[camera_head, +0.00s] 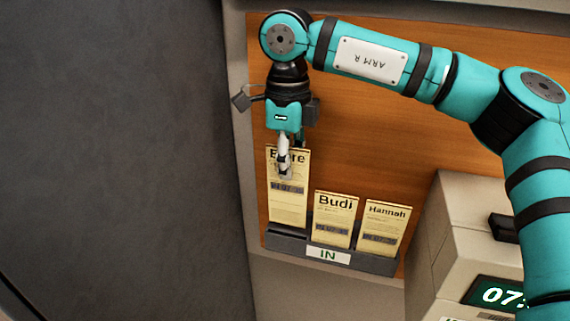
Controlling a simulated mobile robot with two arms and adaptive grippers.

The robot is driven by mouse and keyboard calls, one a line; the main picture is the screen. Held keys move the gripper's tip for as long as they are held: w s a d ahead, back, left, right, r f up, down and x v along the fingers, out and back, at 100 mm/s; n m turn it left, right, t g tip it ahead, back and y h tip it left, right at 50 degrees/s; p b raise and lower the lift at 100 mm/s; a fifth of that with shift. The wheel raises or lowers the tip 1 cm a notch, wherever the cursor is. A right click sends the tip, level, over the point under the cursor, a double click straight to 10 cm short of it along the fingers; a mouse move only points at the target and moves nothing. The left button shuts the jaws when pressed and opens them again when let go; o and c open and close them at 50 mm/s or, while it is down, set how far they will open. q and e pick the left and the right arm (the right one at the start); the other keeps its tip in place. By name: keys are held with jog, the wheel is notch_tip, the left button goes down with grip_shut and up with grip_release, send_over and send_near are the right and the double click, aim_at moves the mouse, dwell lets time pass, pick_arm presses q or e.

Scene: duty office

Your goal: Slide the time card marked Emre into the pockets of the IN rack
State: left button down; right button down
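The yellow time card marked Emre (288,208) stands upright at the left end of the IN rack (290,247). Its top part is partly covered by my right gripper (285,172), which points down with its fingers closed over the card's upper edge. The card's lower end meets the rack's top edge at the left pocket; I cannot tell how deep it sits. It stands higher than the cards marked Budi (335,222) and Hannah (383,228), which sit in the rack's middle and right pockets. My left gripper is not in view.
The rack is mounted on a brown wooden board (365,140). A beige time clock (455,225) with a lit green display (497,294) stands at the lower right, close to the rack. A dark grey surface (110,150) fills the left side.

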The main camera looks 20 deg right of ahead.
notch_tip(320, 180, down, 7)
jog(key=b, duration=0.4)
jog(key=shift+r+b, duration=0.2)
jog(key=shift+b, duration=0.15)
dwell(0.3)
jog(key=shift+s, duration=0.1)
jog(key=c, duration=1.4)
grip_release()
notch_tip(320, 180, up, 12)
